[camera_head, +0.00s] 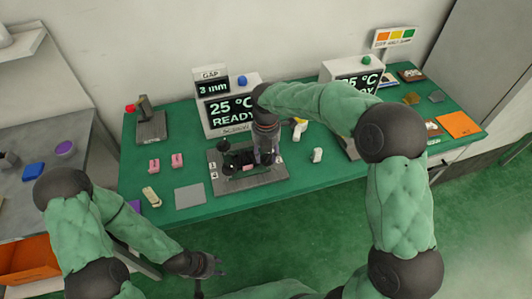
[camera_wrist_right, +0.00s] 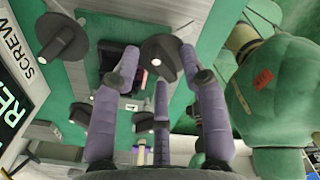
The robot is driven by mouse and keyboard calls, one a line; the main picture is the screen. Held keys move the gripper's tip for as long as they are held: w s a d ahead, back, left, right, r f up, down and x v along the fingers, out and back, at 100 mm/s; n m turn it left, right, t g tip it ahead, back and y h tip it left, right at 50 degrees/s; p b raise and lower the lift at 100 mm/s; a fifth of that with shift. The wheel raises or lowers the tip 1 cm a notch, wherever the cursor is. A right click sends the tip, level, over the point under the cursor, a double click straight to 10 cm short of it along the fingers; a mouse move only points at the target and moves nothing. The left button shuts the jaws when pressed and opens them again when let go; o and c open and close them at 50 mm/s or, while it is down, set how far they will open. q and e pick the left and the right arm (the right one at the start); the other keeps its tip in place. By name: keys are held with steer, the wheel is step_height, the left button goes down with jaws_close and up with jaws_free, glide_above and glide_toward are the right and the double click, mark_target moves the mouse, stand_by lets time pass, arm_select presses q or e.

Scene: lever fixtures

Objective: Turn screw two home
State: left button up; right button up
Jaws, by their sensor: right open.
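A grey fixture plate (camera_head: 262,181) lies on the table below a display, with several black screw knobs and a pink part on it. My right gripper (camera_head: 267,157) reaches down over the plate's right side and hides part of it. In the right wrist view its purple fingers (camera_wrist_right: 158,68) are spread, with a black screw knob (camera_wrist_right: 161,50) by their tips; I cannot tell whether they touch it. Another knob (camera_wrist_right: 60,40) stands at upper left. I cannot tell which knob is screw two. My left gripper (camera_head: 207,265) hangs empty in front of the table; its opening is unclear.
Behind the plate a display (camera_head: 232,113) reads 25 °C READY, beside a smaller gap display (camera_head: 212,87) reading 3 mm. Pink blocks (camera_head: 154,165), a grey square (camera_head: 190,196) and a red-knobbed lever fixture (camera_head: 151,130) are at left. A second display (camera_head: 352,70) stands at right.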

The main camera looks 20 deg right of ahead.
jaws_close()
